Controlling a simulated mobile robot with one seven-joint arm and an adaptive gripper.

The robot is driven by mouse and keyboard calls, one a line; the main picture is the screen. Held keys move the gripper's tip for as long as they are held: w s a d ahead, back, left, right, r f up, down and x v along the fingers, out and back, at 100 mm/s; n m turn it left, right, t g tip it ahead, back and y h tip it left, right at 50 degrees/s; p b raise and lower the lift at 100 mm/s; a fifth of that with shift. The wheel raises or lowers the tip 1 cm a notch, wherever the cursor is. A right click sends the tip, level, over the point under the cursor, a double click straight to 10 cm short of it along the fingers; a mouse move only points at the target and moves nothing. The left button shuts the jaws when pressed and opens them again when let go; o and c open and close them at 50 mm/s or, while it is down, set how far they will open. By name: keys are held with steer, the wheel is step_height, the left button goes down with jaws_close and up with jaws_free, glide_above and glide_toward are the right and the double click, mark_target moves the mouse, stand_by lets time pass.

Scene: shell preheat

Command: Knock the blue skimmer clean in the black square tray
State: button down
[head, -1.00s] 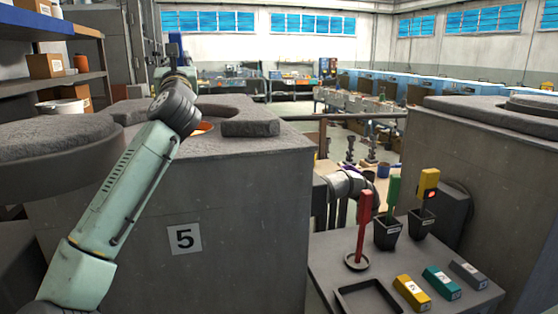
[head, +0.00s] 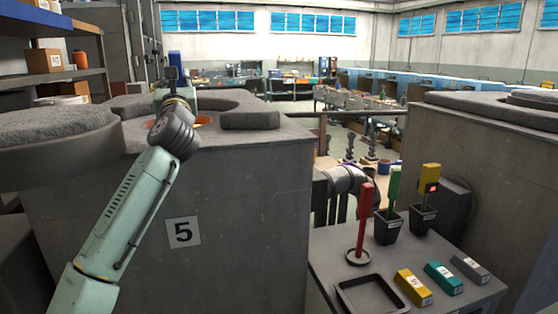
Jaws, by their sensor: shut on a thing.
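My gripper (head: 171,76) is small and partly hidden at the far end of my arm, above the furnace marked 5. It is shut on the blue skimmer (head: 174,59), whose blue handle block stands up above it. The skimmer's lower end is hidden behind my arm, so I cannot see what is on it. The black square tray (head: 345,300) lies on the small grey table at the lower right, well away from my gripper. Its visible floor looks empty.
The grey table (head: 322,247) also carries a red-handled tool (head: 364,222) in a round dish, green (head: 394,185) and yellow (head: 430,175) handles in dark pots, and several coloured blocks. The furnace (head: 245,190) has an orange glowing opening. Another furnace (head: 490,150) stands right.

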steer(key=s+a, duration=0.1)
steer(key=a, duration=0.4)
steer(key=w, duration=0.1)
steer(key=w+p, duration=0.1)
steer(key=w, duration=0.3)
steer(key=shift+a+r, duration=0.2)
steer(key=shift+a, duration=0.15)
steer(key=shift+s+d, duration=0.1)
